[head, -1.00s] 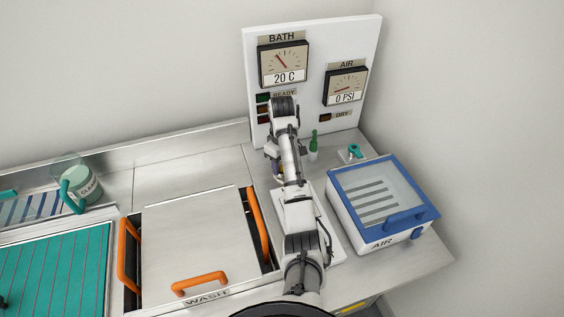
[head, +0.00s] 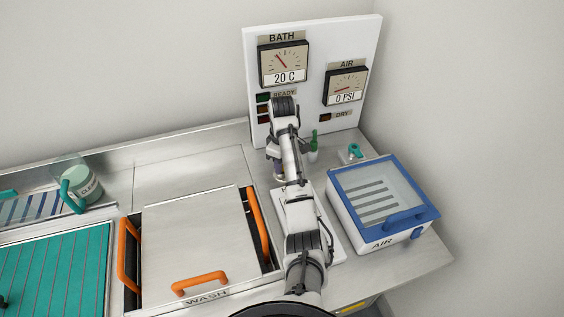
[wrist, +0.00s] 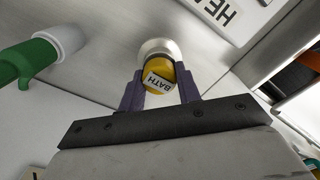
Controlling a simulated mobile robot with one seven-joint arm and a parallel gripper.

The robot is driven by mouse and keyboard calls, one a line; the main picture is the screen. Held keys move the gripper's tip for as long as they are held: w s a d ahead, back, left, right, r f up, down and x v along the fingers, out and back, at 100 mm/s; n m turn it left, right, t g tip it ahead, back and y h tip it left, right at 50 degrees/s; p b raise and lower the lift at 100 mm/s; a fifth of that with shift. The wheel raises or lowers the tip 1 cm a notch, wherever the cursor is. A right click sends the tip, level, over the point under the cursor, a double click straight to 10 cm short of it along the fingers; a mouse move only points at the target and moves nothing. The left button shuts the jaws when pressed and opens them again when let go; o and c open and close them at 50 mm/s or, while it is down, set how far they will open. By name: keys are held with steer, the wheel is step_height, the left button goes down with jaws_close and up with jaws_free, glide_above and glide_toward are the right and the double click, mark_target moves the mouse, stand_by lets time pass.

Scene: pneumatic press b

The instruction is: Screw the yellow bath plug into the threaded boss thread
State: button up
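The yellow bath plug (wrist: 159,79), marked BATH, sits between the purple fingers of my gripper (wrist: 160,88) in the wrist view. The fingers appear closed on its sides. A pale round boss (wrist: 154,47) shows right behind the plug, in line with it. The plug overlaps the boss, and I cannot tell whether the threads are engaged. In the head view my gripper (head: 279,169) is low over the counter below the gauge panel, with my arm hiding most of the plug and boss.
A green-handled fitting with a white base (wrist: 64,39) stands close by; it also shows in the head view (head: 313,146). The gauge panel (head: 370,45) rises behind. The blue-lidded AIR box (head: 427,212) is at right, the WASH lid (head: 195,240) at left.

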steer(key=shift+m, duration=0.9)
steer(key=shift+m, duration=0.8)
steer(key=shift+m, duration=0.9)
steer(key=o, duration=0.4)
steer(key=shift+m, duration=0.4)
steer(key=shift+c, duration=0.2)
steer(key=o, duration=0.5)
